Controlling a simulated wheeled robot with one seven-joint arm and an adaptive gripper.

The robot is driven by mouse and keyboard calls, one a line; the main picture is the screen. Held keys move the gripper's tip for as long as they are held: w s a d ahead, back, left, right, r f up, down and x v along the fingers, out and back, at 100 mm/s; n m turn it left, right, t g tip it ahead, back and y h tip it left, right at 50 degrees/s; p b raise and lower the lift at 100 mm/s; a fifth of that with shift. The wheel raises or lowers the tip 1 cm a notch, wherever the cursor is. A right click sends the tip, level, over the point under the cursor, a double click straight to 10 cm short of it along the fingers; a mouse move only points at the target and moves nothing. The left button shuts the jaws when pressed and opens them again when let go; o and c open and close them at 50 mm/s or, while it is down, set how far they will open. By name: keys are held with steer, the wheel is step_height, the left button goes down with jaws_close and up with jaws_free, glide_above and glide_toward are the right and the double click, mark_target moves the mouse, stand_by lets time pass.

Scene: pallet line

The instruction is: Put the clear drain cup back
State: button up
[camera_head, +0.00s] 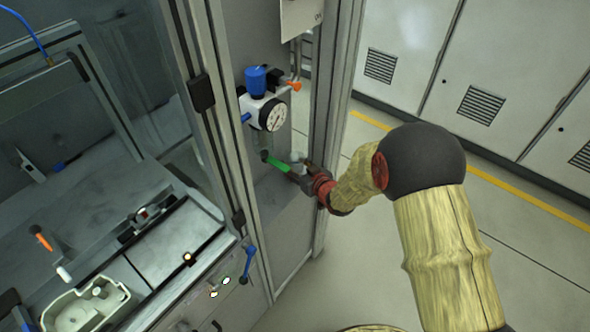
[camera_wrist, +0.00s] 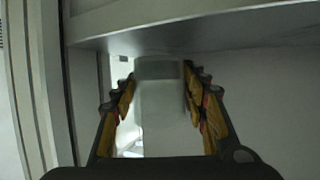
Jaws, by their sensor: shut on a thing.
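The clear drain cup (camera_wrist: 162,110) is a pale, see-through upright cylinder between the two fingers of my gripper (camera_wrist: 162,92) in the wrist view. The fingers are shut on its sides. In the head view my gripper (camera_head: 300,170) is below the regulator with a round white gauge (camera_head: 273,115) and a blue knob (camera_head: 257,79). The cup shows there only as a small pale patch (camera_head: 297,157) beside the fingers. I cannot tell whether its rim touches the regulator.
Metal posts (camera_head: 340,110) frame the regulator's narrow bay, close to my arm. A green strip (camera_head: 278,162) is beside my gripper. A workbench with a beige tray (camera_head: 62,318) is at left. Grey cabinets (camera_head: 480,70) stand behind clear floor at right.

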steer(key=shift+f, duration=0.55)
steer(key=shift+f, duration=0.15)
steer(key=o, duration=1.1)
steer(key=shift+o, duration=0.2)
